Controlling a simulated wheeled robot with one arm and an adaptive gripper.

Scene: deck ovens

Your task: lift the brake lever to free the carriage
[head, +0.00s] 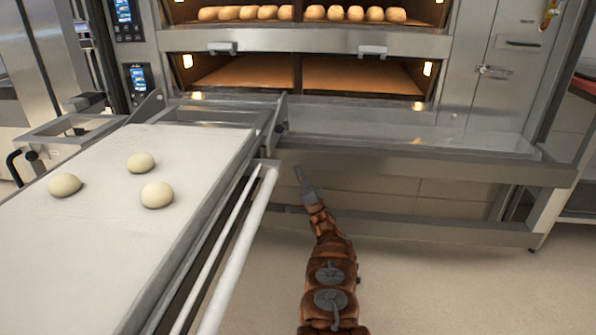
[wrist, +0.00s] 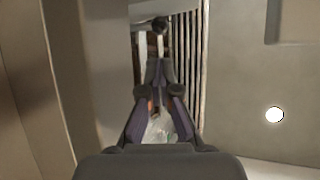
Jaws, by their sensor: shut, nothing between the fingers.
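The carriage (head: 110,235) is a loader with a pale flat top at the left of the head view, in front of the ovens. A small dark knob (head: 281,127) sits by a metal plate at its far right corner. I cannot tell if it is the brake lever. In the wrist view a dark round knob (wrist: 160,25) on a thin stem shows just beyond my fingertips. My gripper (head: 298,172) is shut and empty, right of the carriage's rail end; its fingers also show in the wrist view (wrist: 160,68). I see no contact with the knob.
Several dough balls, one of them here (head: 157,195), rest on the carriage top. A white side rail (head: 240,245) runs along its right side. The oven's steel ledge (head: 400,140) and lower crossbar (head: 430,228) lie ahead. The floor (head: 450,290) at right is clear.

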